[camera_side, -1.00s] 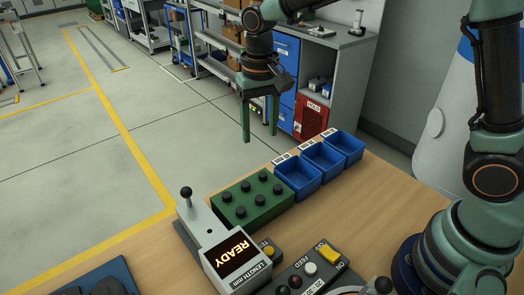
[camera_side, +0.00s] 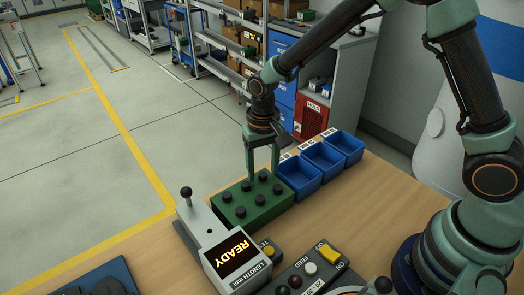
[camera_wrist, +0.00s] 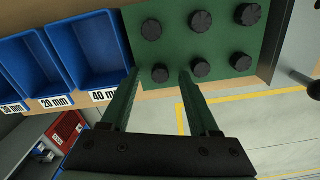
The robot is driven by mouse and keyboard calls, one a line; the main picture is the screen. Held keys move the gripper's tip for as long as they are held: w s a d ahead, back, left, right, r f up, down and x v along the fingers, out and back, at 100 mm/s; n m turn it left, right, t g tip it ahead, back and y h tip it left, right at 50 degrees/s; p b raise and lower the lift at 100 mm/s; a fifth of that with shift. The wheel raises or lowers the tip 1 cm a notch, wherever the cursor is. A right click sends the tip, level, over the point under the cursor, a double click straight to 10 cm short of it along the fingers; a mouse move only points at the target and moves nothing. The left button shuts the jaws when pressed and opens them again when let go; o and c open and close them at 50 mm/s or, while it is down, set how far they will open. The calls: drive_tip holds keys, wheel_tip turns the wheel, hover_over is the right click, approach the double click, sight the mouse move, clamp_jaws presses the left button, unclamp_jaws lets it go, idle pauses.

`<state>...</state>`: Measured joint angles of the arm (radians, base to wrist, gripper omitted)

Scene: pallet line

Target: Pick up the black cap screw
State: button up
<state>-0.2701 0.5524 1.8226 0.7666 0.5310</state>
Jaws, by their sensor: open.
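Several black cap screws stand upright in a green block (camera_side: 232,218); the block also shows in the wrist view (camera_wrist: 177,42). My gripper (camera_side: 263,173) is open over the block's far corner beside the blue bins. In the wrist view its fingers (camera_wrist: 159,76) point down on either side of one black cap screw (camera_wrist: 160,73), with gaps to both sides. The same screw shows between the fingers in the side view (camera_side: 262,176). I cannot tell how far the fingertips are above the block. Nothing is held.
Blue bins (camera_side: 300,190) with length labels stand close beside the block. A grey length gauge (camera_side: 203,226) reading READY with an upright black knob is on its other side. A switch panel (camera_side: 310,272) sits in front. Bare wooden table (camera_side: 375,215) lies to the right.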

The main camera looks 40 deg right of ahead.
drive_tip(key=shift+f, duration=0.25)
clamp_jaws()
drive_tip(key=shift+r, duration=0.1)
